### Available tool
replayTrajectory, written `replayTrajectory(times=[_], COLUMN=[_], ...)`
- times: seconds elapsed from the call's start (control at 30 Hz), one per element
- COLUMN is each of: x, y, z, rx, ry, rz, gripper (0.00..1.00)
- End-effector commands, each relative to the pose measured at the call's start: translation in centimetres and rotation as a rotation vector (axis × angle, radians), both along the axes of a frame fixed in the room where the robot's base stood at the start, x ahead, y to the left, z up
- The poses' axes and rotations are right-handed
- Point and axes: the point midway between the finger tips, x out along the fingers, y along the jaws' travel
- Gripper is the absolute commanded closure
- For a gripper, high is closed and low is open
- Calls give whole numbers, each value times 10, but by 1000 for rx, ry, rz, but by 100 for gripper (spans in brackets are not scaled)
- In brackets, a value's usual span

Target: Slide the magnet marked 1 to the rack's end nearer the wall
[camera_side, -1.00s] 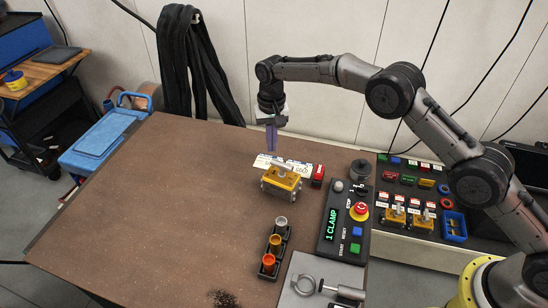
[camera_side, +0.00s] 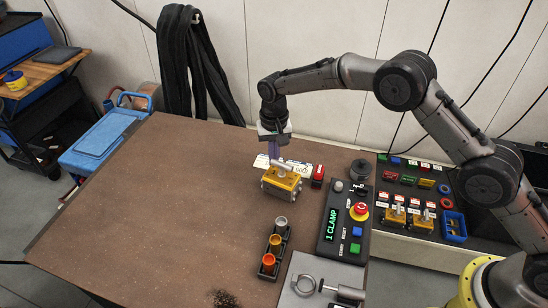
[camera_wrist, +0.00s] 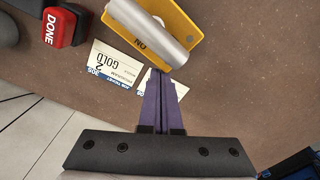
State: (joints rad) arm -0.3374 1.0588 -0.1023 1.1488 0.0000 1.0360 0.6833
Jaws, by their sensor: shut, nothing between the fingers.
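A yellow block (camera_side: 281,182) with a silver bar on top stands on the brown table; the wrist view shows its yellow top (camera_wrist: 178,20) with the word ON and the silver bar (camera_wrist: 150,35). I cannot read a 1 on it. Two smaller yellow pieces with silver levers, one on the left (camera_side: 396,219) and one on the right (camera_side: 423,221), sit on the shelf at right; their marks are too small to read. My gripper (camera_side: 274,156) is shut and empty, its purple fingertips (camera_wrist: 159,72) just behind the block by the silver bar. Whether they touch it is unclear.
White cards (camera_wrist: 112,70) lie under and beside my fingertips, with a red DONE block (camera_wrist: 62,27) near them. A black holder (camera_side: 284,252) with three cups stands in front. A control box (camera_side: 326,238) is at right. The table's left side is clear.

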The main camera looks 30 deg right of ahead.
Motion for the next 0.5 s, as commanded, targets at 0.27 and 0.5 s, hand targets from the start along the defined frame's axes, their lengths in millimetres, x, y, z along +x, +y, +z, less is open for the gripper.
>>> replayTrajectory(times=[0.27,0.5], x=[-29,-69], y=[11,25], z=[1,1], rx=[0,0], ry=[2,2], rz=[3,2], gripper=[100,100])
